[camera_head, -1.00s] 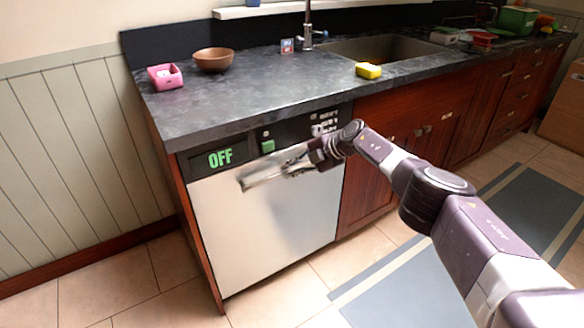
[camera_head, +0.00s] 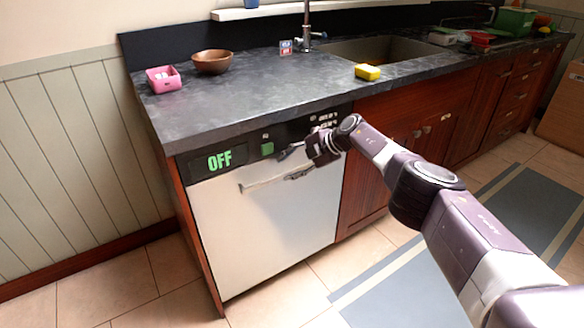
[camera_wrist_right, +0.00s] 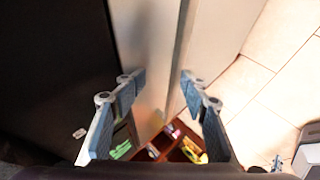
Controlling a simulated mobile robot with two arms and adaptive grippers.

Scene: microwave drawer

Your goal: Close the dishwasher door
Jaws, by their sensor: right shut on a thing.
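The dishwasher door (camera_head: 262,230) is a pale steel panel under the counter in the head view. It stands upright and looks about flush with the cabinet front. Its bar handle (camera_head: 262,185) runs across its upper part. My right gripper (camera_head: 289,163) is at the right part of this handle, just below the control panel. In the right wrist view, the fingers of my right gripper (camera_wrist_right: 159,80) stand on either side of a steel strip, which seems to be the handle; the exact contact is hard to see. My left gripper is not in view.
The control panel (camera_head: 213,160) reads OFF in green. The counter (camera_head: 235,105) above holds a pink container (camera_head: 164,79), a brown bowl (camera_head: 212,61) and a yellow sponge (camera_head: 367,72). Red cabinets (camera_head: 362,180) stand to the right.

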